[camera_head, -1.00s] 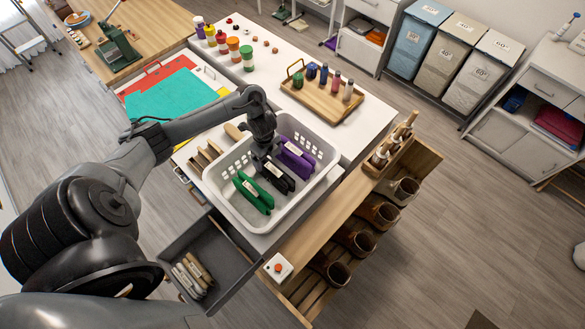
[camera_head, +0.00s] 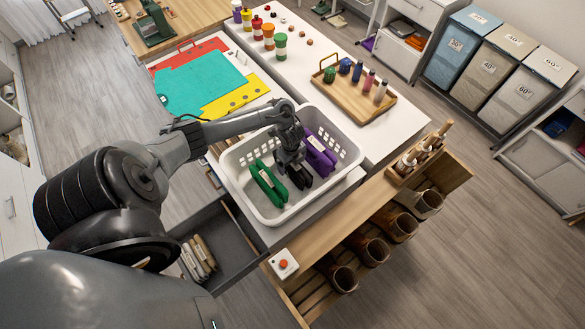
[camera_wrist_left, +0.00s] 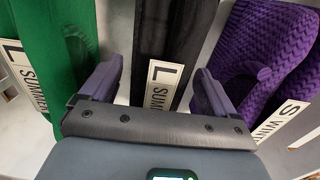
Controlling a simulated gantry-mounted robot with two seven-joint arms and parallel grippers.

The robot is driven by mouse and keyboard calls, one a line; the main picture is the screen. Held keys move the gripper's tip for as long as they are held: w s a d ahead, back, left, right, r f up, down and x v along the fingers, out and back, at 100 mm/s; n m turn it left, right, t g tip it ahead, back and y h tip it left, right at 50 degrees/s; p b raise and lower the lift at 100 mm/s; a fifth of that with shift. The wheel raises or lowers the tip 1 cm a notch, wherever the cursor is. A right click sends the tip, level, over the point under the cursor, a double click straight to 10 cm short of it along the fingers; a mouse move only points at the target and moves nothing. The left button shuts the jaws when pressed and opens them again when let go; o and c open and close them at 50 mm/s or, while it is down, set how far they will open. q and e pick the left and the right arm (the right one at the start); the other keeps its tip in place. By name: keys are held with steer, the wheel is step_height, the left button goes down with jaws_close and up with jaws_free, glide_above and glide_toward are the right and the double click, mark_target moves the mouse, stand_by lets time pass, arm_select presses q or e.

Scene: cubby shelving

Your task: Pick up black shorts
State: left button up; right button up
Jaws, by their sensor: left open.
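The black shorts (camera_wrist_left: 170,35) stand folded in the middle of the white basket, between a green garment and a purple one. They carry a white tag (camera_wrist_left: 162,85) reading "L" and "SUMM...". My left gripper (camera_head: 293,172) reaches down into the basket (camera_head: 238,185) from above. In the left wrist view its two fingers (camera_wrist_left: 152,85) are apart, one on each side of the black shorts and their tag. I cannot tell whether the fingers touch the cloth. In the head view the gripper hides most of the black shorts. My right gripper is not in view.
The green garment (camera_head: 266,184) is close on the left and the purple garment (camera_head: 320,155) close on the right. The basket's walls surround all three. An open drawer (camera_head: 228,245) is below left, and a tray of bottles (camera_head: 353,95) stands beyond.

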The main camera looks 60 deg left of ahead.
arm_select(q)
steer(key=shift+d+f, duration=0.1)
steer(key=shift+f, duration=1.45)
steer(key=c, duration=1.2)
